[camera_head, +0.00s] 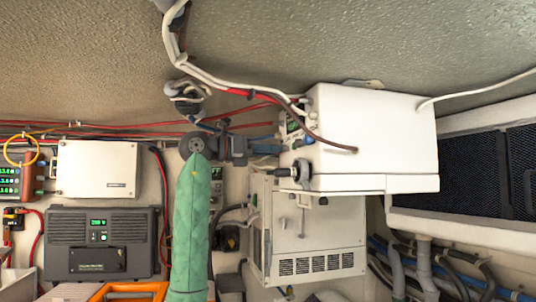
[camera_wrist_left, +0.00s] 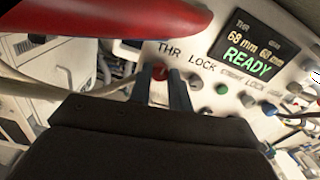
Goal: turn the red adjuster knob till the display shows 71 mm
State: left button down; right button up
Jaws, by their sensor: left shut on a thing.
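In the head view my left gripper (camera_head: 272,149) reaches the left face of the white box (camera_head: 370,140); the knob is hidden there. My right gripper is not in view.
A large red rounded part (camera_wrist_left: 110,20) crosses the top left of the wrist view. In the head view, cables (camera_head: 235,90) hang beside the box, and a vented white unit (camera_head: 310,235) stands below.

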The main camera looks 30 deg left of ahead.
pick_arm(q)
jog(key=shift+m+b, duration=1.3)
jog(key=shift+m, duration=2.4)
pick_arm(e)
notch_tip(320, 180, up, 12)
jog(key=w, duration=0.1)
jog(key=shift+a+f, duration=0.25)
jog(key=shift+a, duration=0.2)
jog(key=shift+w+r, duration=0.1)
pick_arm(q)
jog(key=c, duration=1.3)
grip_release()
jog(key=shift+s+a, duration=0.1)
jog(key=b+v, duration=0.2)
jog(key=v, duration=0.5)
jog(key=shift+s+a+b, duration=0.2)
jog(key=shift+a+b, duration=0.1)
jog(key=shift+b, duration=0.05)
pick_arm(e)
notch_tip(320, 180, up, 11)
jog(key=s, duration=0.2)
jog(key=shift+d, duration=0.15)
